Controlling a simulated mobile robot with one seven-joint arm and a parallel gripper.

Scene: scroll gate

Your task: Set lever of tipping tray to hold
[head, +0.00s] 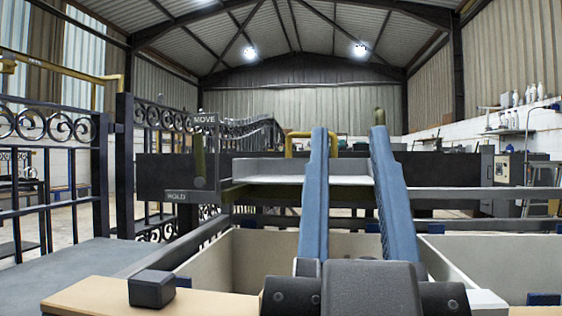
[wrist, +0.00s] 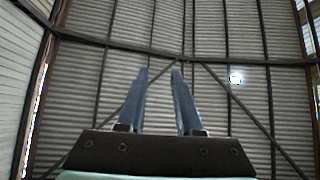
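The lever (head: 199,158) is a short dark olive bar on a dark panel (head: 160,178), left of centre in the head view. It stands upright, with its upper end just under the MOVE sign (head: 204,119). The HOLD sign (head: 184,196) is at the panel's lower edge, below and left of the lever. The tipping tray (head: 300,180) seems to be the pale flat surface right of the panel, partly hidden by my fingers. My gripper (head: 348,132) is open and empty, right of the lever and apart from it. The wrist view shows its blue fingers (wrist: 159,72) pointing at the roof.
An ornate black gate (head: 60,125) and posts stand at the left. Pale open bins (head: 255,255) lie below the tray. A small dark block (head: 152,288) sits on the wooden edge in front. A grey cabinet (head: 510,170) is at the right.

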